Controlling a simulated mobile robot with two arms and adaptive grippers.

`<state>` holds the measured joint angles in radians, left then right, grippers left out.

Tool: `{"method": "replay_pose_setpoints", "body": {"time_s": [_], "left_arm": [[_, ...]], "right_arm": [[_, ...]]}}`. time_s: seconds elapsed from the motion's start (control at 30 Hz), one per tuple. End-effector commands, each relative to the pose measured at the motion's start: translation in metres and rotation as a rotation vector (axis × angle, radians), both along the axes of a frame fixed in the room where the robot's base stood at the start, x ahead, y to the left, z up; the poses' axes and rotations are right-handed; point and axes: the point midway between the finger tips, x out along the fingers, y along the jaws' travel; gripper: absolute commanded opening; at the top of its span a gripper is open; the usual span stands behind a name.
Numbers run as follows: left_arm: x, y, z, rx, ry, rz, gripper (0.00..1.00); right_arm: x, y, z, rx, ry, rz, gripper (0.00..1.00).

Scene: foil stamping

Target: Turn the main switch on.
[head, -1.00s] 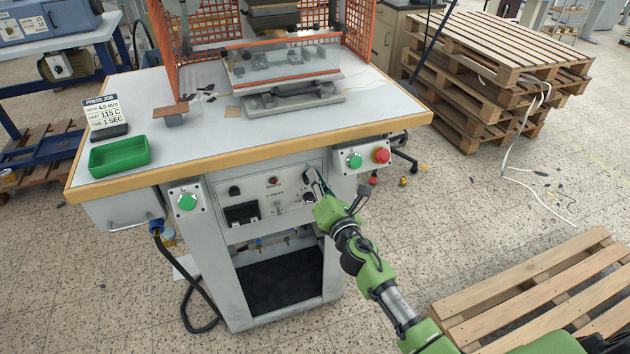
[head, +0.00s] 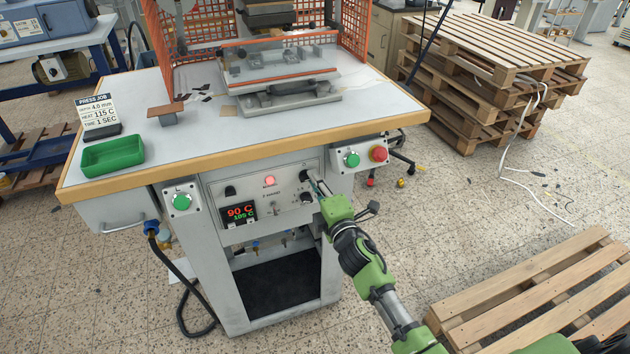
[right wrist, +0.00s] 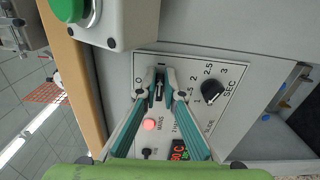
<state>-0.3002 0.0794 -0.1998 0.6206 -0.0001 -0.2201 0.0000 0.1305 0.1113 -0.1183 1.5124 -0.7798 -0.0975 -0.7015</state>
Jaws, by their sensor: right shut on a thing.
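The main switch (right wrist: 159,88) is a black knob near the top of the grey control panel (right wrist: 190,68) in the right wrist view. My right gripper (right wrist: 161,76) has its two teal fingers closed on either side of this knob. In the head view my right gripper (head: 314,180) reaches the panel's upper right corner and largely hides the switch. The mains lamp (head: 269,181) glows red, and the display (head: 240,213) reads 90 C above 105 C. My left gripper is in neither current view.
A green button (head: 352,160) and a red button (head: 379,154) sit on a box just right of the switch. The wooden table edge (head: 250,156) overhangs the panel. A pallet (head: 550,295) lies at lower right.

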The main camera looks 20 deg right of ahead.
Motion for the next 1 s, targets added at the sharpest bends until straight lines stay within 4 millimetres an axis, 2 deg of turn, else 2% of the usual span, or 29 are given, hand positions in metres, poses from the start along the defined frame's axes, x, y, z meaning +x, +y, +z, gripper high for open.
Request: {"method": "replay_pose_setpoints", "body": {"time_s": [0.03, 0.63, 0.7, 1.0], "left_arm": [[0.0001, 0.0002, 0.0, 0.0, 0.0, 0.0, 0.4], [0.0001, 0.0004, -0.0003, 0.0, 0.0, -0.001, 0.4], [0.0001, 0.0005, -0.0003, 0.001, 0.0, -0.001, 0.4], [0.0002, 0.0006, -0.0006, 0.001, 0.0, -0.001, 0.4]], "right_arm": [[0.0026, -0.003, 0.0076, 0.014, -0.013, -0.005, 0.0], [0.0026, -0.0033, 0.0071, 0.05, -0.011, -0.004, 0.0], [0.0026, -0.0033, 0.007, 0.05, -0.011, -0.004, 0.24], [0.0017, -0.0023, 0.003, 0.048, -0.004, -0.004, 0.25]]}}
